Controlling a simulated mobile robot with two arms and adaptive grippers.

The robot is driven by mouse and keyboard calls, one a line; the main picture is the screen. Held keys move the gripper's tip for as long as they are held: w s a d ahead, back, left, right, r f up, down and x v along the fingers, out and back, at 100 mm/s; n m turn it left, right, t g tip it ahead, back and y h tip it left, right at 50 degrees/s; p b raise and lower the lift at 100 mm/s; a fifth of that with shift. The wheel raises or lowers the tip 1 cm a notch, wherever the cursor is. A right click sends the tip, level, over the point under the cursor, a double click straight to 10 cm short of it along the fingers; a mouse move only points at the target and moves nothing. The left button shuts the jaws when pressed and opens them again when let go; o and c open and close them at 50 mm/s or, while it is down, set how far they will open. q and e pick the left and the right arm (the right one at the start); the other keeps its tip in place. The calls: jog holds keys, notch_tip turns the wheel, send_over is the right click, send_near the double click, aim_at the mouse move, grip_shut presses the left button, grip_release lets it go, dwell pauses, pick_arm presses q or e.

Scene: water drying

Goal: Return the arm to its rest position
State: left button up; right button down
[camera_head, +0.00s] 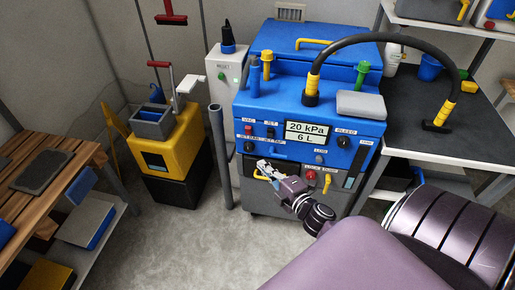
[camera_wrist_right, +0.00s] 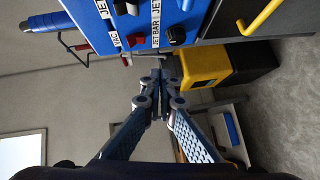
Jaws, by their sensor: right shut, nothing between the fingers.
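My right gripper (camera_head: 268,169) is in front of the lower front of the blue machine (camera_head: 270,105), just below its control panel. In the right wrist view the fingers of my right gripper (camera_wrist_right: 158,88) meet at their tips with nothing between them. The machine also shows in the right wrist view (camera_wrist_right: 100,20), along with its knobs and switches. Its display reads 20 kPa and 6 L. My right arm comes in from the lower right of the head view. My left gripper is not in view.
A yellow unit (camera_head: 168,145) with a grey box on top stands left of the machine. A wooden bench (camera_head: 50,170) is at the far left. A dark table (camera_head: 430,100) is on the right, with a black hose (camera_head: 385,40) arching over it. Grey floor (camera_head: 180,235) lies open in front.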

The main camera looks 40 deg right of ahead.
jog(key=shift+s+f, duration=0.15)
jog(key=shift+s, duration=0.3)
jog(key=s+a+f+m+g, duration=0.2)
jog(key=s+f+m, duration=0.15)
jog(key=f, duration=0.55)
jog(key=s+a+f+m+g, duration=0.25)
jog(key=s+f, duration=0.25)
jog(key=f, duration=0.4)
jog(key=s+a+f+m+g, duration=0.2)
jog(key=s+f+g, duration=0.15)
jog(key=f, duration=0.55)
jog(key=s+a+f+m+g, duration=0.1)
jog(key=s+f, duration=0.4)
jog(key=s, duration=0.5)
jog(key=s+a+f+m+g, duration=0.2)
jog(key=s+a+f+g, duration=0.2)
jog(key=s, duration=0.6)
jog(key=s+a+f+m+g+y, duration=0.1)
jog(key=s+a+f+m+g, duration=0.1)
jog(key=s+f, duration=0.5)
jog(key=s+a, duration=0.1)
jog(key=s, duration=0.1)
jog(key=shift+s+a+p, duration=0.15)
jog(key=shift+s+p, duration=0.25)
